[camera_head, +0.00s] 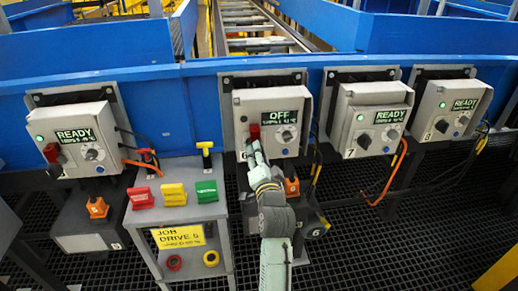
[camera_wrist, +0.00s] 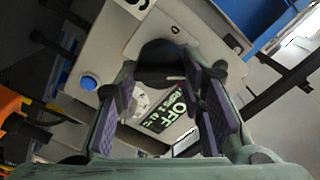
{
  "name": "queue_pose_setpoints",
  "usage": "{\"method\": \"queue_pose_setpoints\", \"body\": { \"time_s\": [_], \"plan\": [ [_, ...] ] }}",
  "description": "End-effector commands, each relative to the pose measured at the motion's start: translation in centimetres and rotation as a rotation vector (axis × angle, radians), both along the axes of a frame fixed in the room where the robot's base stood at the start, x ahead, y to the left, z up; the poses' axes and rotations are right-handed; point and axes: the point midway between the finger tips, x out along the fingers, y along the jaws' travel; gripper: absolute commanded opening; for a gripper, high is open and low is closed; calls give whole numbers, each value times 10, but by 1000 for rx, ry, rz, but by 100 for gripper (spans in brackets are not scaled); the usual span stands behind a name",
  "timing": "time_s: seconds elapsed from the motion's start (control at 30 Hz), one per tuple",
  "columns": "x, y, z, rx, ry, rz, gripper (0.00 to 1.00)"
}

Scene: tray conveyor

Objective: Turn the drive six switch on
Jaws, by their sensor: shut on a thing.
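The drive six box (camera_head: 271,105) is a light grey cabinet in the middle of the head view, with a "6" label at its lower left. Its display (camera_head: 284,118) reads OFF, and it also shows in the wrist view (camera_wrist: 170,110). My gripper (camera_head: 254,149) is at the left of the box's front, shut on the dark switch knob (camera_wrist: 160,53) between its purple-padded fingers. A red piece (camera_head: 254,131) shows just above the fingertips. The fingers hide most of the switch in the head view, so its exact angle is hard to tell.
Similar boxes showing READY stand at the left (camera_head: 70,140) and right (camera_head: 372,118), the nearest right one marked 7. A grey stand (camera_head: 180,213) with red, yellow and green blocks and a yellow job card (camera_head: 178,236) is left of my arm. Orange cables hang nearby.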

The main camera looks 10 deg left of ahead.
Motion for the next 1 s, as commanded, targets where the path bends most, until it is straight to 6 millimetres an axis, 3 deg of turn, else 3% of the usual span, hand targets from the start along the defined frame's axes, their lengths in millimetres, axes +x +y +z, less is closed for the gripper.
{"method": "queue_pose_setpoints", "body": {
  "time_s": [0.5, 1.0],
  "plan": [
    [0, -1, 0, 432, 141, -1, 8],
    [0, -1, -2, 622, 200, -1, 8]
  ]
}}
